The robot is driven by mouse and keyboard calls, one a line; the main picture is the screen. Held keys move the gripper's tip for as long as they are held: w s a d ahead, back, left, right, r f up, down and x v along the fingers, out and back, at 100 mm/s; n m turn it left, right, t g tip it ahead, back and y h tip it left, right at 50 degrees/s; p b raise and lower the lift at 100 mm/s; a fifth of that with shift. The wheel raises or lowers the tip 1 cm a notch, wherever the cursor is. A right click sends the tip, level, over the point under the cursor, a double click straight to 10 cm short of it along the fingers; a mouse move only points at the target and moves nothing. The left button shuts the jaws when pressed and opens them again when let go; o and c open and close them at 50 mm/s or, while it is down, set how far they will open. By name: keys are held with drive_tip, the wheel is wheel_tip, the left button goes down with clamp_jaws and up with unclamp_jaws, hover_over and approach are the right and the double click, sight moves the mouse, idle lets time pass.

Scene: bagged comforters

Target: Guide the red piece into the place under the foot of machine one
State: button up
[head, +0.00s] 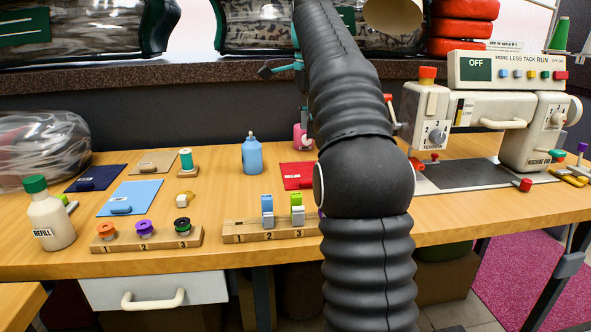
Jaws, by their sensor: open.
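The red piece (297,176) lies flat on the wooden table just left of my arm, with a small label on it. My arm hides its right side. Machine one (520,130) is the cream sewing machine at the right, with a dark bed plate (470,177) in front. Its head (426,112), with a tension dial, hangs over the left end of the plate. Small red parts (416,164) show below the head; the foot is too small to make out clearly. My dark ribbed arm rises through the middle and leaves the top edge. My gripper is not in view.
Navy (95,178), tan (153,162) and light blue (131,197) pieces lie at left. A spool rack (146,240) and a numbered bobbin rack (245,233) line the front edge. A blue bottle (252,155) and white refill bottle (50,215) stand upright.

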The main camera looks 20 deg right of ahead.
drive_tip(key=b, duration=0.3)
hover_over(307, 180)
drive_tip(key=shift+m, duration=0.4)
drive_tip(key=f, duration=0.8)
drive_tip(key=shift+s+d+f, duration=0.15)
drive_tip(key=shift+s, duration=0.1)
drive_tip(key=shift+w+f+b, duration=0.2)
drive_tip(key=shift+f+b, duration=0.65)
drive_tip(key=shift+f, duration=1.9)
clamp_jaws()
